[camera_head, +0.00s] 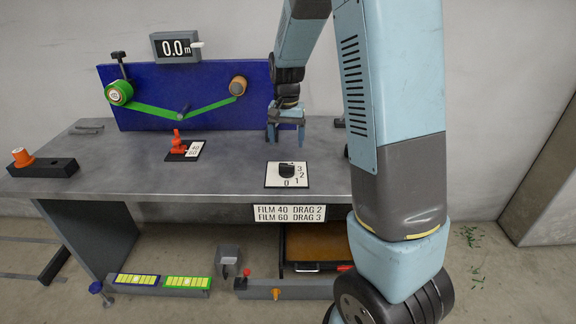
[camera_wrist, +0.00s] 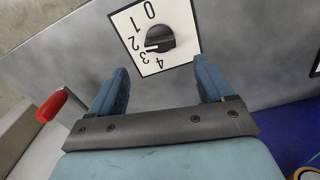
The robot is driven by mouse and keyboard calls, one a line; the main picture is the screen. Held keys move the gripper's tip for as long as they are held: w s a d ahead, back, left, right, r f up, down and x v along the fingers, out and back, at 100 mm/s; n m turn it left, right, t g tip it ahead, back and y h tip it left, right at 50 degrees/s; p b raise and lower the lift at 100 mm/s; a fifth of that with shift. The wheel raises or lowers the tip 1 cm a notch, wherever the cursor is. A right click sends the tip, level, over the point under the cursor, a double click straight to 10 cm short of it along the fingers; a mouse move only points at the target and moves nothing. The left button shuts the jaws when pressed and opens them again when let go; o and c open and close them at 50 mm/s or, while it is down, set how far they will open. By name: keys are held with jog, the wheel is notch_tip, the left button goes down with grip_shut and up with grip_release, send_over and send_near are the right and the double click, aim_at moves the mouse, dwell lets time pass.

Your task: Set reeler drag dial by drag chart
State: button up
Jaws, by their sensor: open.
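The drag chart (camera_head: 289,213) on the bench's front edge reads FILM 40 DRAG 2, FILM 60 DRAG 3. My gripper (camera_head: 285,138) is open and empty, pointing down behind and above the dial. In the wrist view its fingers (camera_wrist: 161,76) are apart, with the knob beyond them, untouched.
A red lever (camera_head: 178,142) stands beside a small numbered plate, too small to read surely. Green film (camera_head: 155,111) runs across the blue panel (camera_head: 200,75) between two reels. A display (camera_head: 176,47) reads 0.0 m. The bench top (camera_head: 225,180) left of the dial is clear.

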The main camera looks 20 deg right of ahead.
aim_at(287, 164)
notch_tip(287, 164, down, 10)
jog(key=shift+f, duration=0.15)
dwell(0.3)
jog(key=shift+c, duration=0.4)
jog(key=c, duration=0.9)
jog(key=shift+d, duration=0.25)
jog(key=shift+a, duration=0.2)
